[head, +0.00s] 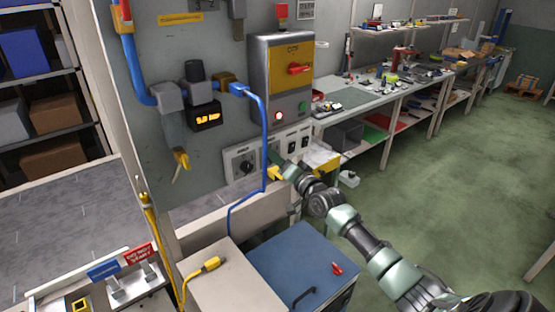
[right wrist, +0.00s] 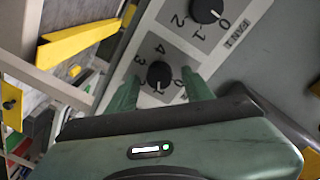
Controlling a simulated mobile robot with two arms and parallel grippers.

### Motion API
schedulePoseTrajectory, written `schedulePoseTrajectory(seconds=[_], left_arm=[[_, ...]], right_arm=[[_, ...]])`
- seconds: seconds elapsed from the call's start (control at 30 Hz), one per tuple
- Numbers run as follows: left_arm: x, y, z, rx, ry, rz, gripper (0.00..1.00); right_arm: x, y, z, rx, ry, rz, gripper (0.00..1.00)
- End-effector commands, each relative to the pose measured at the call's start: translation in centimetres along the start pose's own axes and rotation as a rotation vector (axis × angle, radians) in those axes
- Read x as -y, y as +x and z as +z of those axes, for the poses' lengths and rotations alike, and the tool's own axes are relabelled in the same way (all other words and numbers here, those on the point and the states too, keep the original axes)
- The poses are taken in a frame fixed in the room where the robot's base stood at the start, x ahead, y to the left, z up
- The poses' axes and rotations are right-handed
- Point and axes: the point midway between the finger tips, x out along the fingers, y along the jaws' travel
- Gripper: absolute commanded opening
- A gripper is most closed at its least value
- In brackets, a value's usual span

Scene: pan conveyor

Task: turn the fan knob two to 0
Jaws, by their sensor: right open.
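A pale control panel is mounted on the grey wall. In the right wrist view a black knob (right wrist: 158,74), taken as fan knob two, sits on a grey dial field with printed numbers around it. Its pointer setting is not clear to me. Another black knob (right wrist: 207,10) sits above it, beside a "FAN 1" label. My right gripper (right wrist: 161,80) is open, with its green fingers on either side of the lower knob; contact cannot be told. In the head view my right gripper (head: 280,166) is at the panel and covers part of it. My left gripper is out of view.
A grey and yellow switch box (head: 281,80) with a red handle is above the panel. A blue cable (head: 264,140) hangs in front of the wall, just left of my right gripper. A blue-topped cabinet (head: 300,262) stands below. A workbench (head: 385,95) runs back on the right.

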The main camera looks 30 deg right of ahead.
Motion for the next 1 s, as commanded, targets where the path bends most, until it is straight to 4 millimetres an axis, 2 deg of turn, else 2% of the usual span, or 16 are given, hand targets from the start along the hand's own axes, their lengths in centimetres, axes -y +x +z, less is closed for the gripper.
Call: schedulePoseTrajectory(seconds=[0.2, 0.27, 0.4, 0.77, 1.0], left_arm=[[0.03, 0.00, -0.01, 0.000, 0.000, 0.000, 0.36], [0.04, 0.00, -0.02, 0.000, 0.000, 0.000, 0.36], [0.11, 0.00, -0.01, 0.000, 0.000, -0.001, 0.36], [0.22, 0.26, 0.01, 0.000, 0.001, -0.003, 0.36], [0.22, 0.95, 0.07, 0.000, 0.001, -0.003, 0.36]], right_arm=[[-0.04, 0.04, 0.03, 0.000, 0.000, 0.001, 0.51], [-0.04, 0.03, 0.03, 0.001, 0.000, 0.001, 0.37], [-0.05, 0.03, 0.04, 0.001, 0.000, 0.001, 0.00], [-0.13, 0.01, 0.12, -0.001, -0.042, -0.001, 0.00], [-0.24, 0.01, 0.25, -0.008, -0.185, -0.010, 0.00]])
